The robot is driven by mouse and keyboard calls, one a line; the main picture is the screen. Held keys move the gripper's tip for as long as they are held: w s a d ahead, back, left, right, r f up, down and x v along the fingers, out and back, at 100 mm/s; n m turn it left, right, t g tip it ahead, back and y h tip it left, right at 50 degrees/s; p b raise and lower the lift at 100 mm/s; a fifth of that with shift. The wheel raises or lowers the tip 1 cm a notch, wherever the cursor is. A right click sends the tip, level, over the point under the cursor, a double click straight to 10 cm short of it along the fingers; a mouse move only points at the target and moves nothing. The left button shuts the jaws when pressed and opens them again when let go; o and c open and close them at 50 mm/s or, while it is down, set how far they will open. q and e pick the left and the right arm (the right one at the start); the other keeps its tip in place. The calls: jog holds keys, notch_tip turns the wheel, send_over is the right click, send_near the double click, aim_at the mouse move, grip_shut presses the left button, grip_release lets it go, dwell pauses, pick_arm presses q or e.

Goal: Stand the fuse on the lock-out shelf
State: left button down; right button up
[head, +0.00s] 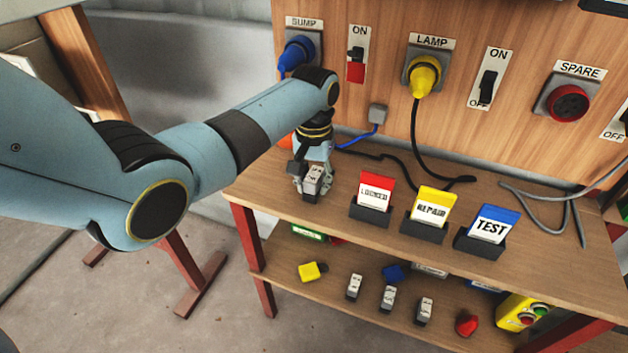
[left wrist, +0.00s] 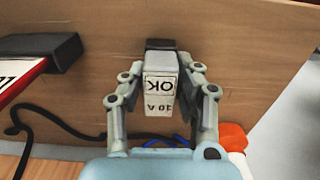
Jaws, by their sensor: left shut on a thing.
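My left gripper (head: 312,186) is shut on a pale grey, block-shaped fuse (head: 314,178) over the left end of the bench top. Whether the fuse touches the wood is unclear. The lower shelf (head: 290,266) carries several similar fuses standing; no sign names it the lock-out shelf. My right gripper is not in view.
Card stands with red LOCKED (head: 374,192), yellow REPAIR (head: 430,208) and blue TEST (head: 491,226) cards stand right of my gripper. Black and grey cables lie behind them. A yellow padlock (head: 310,271) and a button box (head: 522,314) sit on the lower shelf.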

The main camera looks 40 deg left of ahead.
aim_at(314, 175)
pick_arm(q)
jog(key=c, duration=1)
grip_release()
jog(key=shift+f, duration=0.1)
jog(key=shift+o, duration=0.2)
notch_tip(314, 175, up, 12)
jog(key=p, duration=0.1)
